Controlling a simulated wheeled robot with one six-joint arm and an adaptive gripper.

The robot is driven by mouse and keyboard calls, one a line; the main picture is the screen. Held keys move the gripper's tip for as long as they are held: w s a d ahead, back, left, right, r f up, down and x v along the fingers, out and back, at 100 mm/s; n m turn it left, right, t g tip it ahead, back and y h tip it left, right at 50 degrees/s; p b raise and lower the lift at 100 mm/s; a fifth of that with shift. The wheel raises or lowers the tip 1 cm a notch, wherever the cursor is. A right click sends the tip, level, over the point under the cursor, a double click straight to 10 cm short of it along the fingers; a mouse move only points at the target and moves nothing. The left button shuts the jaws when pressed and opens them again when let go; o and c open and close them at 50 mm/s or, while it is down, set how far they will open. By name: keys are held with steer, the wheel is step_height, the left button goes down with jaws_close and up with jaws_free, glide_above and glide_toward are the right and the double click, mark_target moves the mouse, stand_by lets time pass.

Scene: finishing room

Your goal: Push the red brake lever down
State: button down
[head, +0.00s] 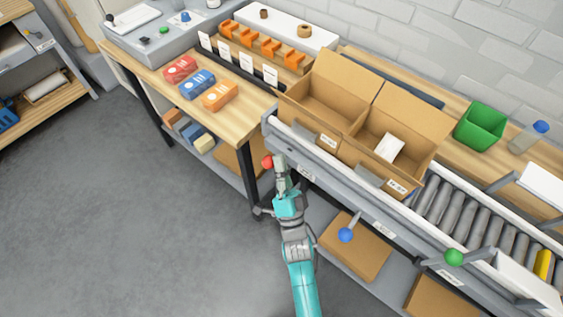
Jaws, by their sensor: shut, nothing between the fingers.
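The red brake lever's round knob (267,162) shows at the left end of the conveyor's front rail (350,196). Its rod is mostly hidden by my gripper. My gripper (281,163) is shut and empty, with its tip just to the right of the red knob. I cannot tell whether it touches the lever.
A blue-knobbed lever (346,235) and a green-knobbed lever (454,257) stick out farther right along the conveyor front. Two open cardboard boxes (325,105) stand on the conveyor. A wooden table (236,123) with several small boxes is at left. Grey floor (120,210) at left is clear.

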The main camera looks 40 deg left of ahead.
steer(key=shift+s+a+f+n+g+y, duration=0.1)
steer(key=shift+s+f+n+g+y, duration=0.4)
steer(key=shift+f, duration=0.4)
steer(key=shift+s+a+f+n+g+y, duration=0.15)
steer(key=shift+s+f+n+y, duration=0.25)
steer(key=shift+s+f+n, duration=0.4)
steer(key=shift+w+f, duration=0.1)
steer(key=shift+f, duration=0.05)
